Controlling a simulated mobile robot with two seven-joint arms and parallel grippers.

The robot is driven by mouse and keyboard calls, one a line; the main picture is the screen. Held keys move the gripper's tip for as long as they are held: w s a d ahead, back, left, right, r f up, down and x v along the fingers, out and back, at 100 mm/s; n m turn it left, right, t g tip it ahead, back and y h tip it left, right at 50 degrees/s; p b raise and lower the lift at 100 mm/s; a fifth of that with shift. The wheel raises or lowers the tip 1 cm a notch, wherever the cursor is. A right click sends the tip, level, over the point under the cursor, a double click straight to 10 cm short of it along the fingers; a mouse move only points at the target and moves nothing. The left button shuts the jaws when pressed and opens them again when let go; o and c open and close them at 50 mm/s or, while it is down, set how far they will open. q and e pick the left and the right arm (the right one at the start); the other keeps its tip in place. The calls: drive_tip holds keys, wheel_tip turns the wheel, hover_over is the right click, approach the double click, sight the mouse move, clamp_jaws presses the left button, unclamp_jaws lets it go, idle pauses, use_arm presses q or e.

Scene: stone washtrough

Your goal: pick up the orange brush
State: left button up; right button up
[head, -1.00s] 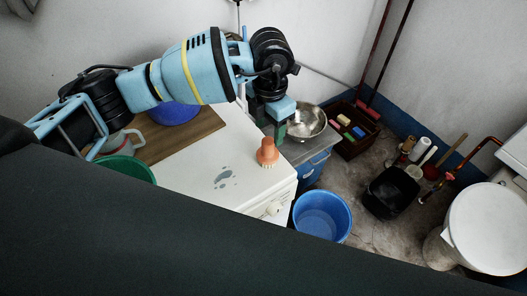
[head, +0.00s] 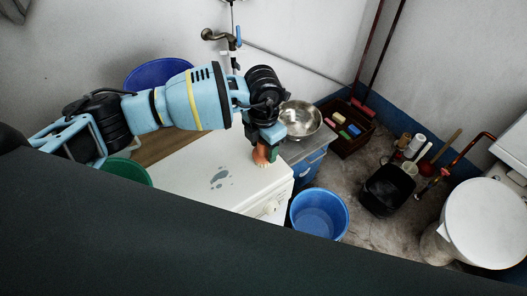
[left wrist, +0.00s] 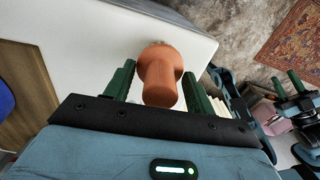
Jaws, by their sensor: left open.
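The orange brush (head: 261,157) stands on the white top of the washing unit, near its right edge. In the head view my left gripper (head: 268,146) is right over it and hides part of it. In the left wrist view my open left gripper (left wrist: 158,72) has one finger on each side of the brush's orange handle (left wrist: 160,78). Gaps show between the handle and both fingers. Pale bristles show at the far end.
A green basin (head: 125,172) and a blue basin (head: 157,72) are at the left. A metal bowl (head: 301,119) stands behind the brush. A blue bucket (head: 319,213) is on the floor to the right.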

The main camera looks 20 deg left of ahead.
use_arm(q)
drive_tip(key=c, duration=1.1)
drive_tip(key=shift+o, duration=0.2)
drive_tip(key=shift+r, duration=0.1)
drive_tip(key=shift+r, duration=0.5)
drive_tip(key=r, duration=0.1)
drive_tip(key=s+r, duration=0.1)
drive_tip(key=shift+d+r, duration=0.3)
drive_tip(key=shift+d, duration=0.1)
drive_tip(key=s+d+r, duration=0.1)
drive_tip(key=s+d, duration=0.8)
drive_tip(key=s, duration=0.3)
drive_tip(key=w+a+r+m, duration=0.2)
drive_tip(key=a+m, duration=0.7)
drive_tip(key=m, duration=0.5)
drive_tip(key=w+a+r+m, duration=0.2)
drive_tip(key=a+m, duration=0.6)
drive_tip(key=m, duration=0.7)
drive_tip(key=shift+a+r, duration=0.2)
drive_tip(key=shift+a, duration=0.15)
